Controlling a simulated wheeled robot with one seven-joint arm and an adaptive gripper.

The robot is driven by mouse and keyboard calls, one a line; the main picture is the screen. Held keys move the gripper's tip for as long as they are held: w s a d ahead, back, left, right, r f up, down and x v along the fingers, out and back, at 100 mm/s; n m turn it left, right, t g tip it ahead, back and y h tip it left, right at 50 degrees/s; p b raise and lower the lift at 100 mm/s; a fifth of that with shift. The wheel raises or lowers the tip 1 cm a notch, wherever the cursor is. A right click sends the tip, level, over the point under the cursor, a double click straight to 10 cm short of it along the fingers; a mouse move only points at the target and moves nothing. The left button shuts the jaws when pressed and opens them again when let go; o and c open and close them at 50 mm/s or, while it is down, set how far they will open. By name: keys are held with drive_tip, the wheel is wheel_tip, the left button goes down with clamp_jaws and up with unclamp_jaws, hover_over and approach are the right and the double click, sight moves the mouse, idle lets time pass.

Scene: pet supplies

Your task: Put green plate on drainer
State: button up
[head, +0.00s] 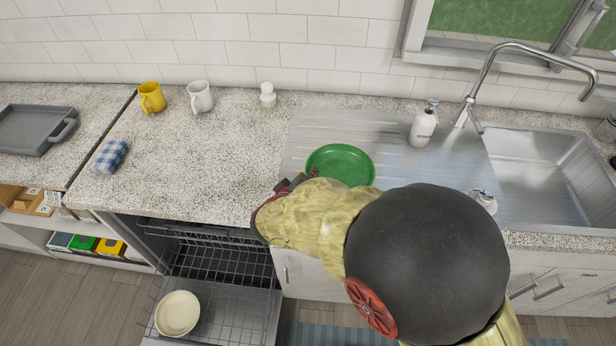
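The green plate (342,162) appears over the ribbed steel drainer (400,166) left of the sink basin, right side up and roughly level. I cannot tell if it rests flat on the steel. My gripper (291,183) is at the plate's near left edge, close to the drainer's left end. My yellowish arm and its large dark joint cover the front of the drainer. The fingertips are small and mostly hidden, so I cannot tell whether they are open or touching the plate.
A yellow mug (152,98), a white mug (199,97) and a checked cloth (111,156) sit on the counter. Below, the dishwasher is open, with a cream bowl (178,313) in its rack.

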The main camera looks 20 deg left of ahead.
drive_tip(key=shift+s+r, duration=0.15)
drive_tip(key=shift+r, duration=0.05)
drive_tip(key=p+v, duration=0.5)
drive_tip(key=v, duration=0.6)
drive_tip(key=shift+s+r, duration=0.15)
drive_tip(key=shift+s, duration=0.15)
